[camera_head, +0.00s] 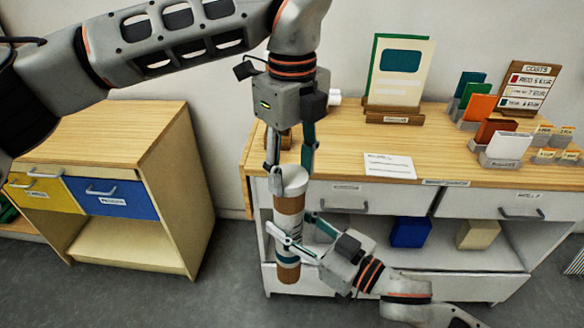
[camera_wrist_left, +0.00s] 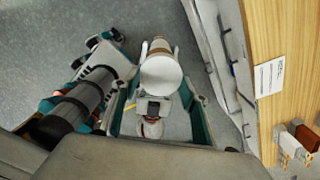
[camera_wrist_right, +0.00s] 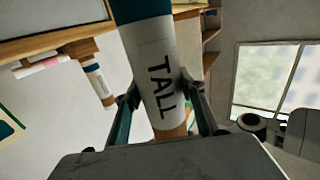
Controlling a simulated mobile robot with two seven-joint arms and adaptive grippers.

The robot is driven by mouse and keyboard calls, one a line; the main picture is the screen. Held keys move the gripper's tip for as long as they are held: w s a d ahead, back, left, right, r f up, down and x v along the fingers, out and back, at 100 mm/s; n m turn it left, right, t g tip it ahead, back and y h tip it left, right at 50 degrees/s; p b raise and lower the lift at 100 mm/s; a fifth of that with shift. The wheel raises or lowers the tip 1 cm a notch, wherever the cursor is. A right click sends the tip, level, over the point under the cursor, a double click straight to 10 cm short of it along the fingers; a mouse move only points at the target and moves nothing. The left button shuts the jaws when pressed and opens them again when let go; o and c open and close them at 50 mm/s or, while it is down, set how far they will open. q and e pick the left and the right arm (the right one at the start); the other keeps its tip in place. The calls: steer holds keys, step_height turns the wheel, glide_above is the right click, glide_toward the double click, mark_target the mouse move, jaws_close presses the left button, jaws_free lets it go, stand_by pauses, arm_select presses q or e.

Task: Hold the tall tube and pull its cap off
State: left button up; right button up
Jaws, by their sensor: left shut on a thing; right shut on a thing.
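The tall tube (camera_head: 289,206) is brown with a white label and a teal band. It hangs nearly upright in front of the right-hand table. The white cap (camera_head: 291,178) sits at its upper end, with no clear gap below it. My left gripper (camera_head: 290,170) comes from above and is shut on the cap, whose round white top also shows in the left wrist view (camera_wrist_left: 160,77). My right gripper (camera_head: 291,243) is shut around the tube's lower part. In the right wrist view the label on the tube (camera_wrist_right: 158,84) reads "TALL".
The right-hand table (camera_head: 340,150) stands close behind the tube. It holds a sign, a paper card (camera_head: 389,166), coloured folders and a price board (camera_head: 528,88). A low cabinet (camera_head: 110,140) stands at left, with open floor between. A smaller tube (camera_wrist_right: 97,82) shows in the right wrist view.

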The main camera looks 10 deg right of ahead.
mark_target(292, 176)
arm_select(q)
steer(key=shift+w+d+r, duration=0.1)
arm_select(e)
steer(key=shift+s+a, duration=0.1)
steer(key=shift+s, duration=0.05)
arm_select(q)
steer(key=shift+r, duration=1)
arm_select(e)
steer(key=shift+f, duration=0.1)
arm_select(q)
steer(key=shift+r, duration=2)
arm_select(e)
jaws_close()
arm_select(q)
steer(key=shift+f, duration=0.1)
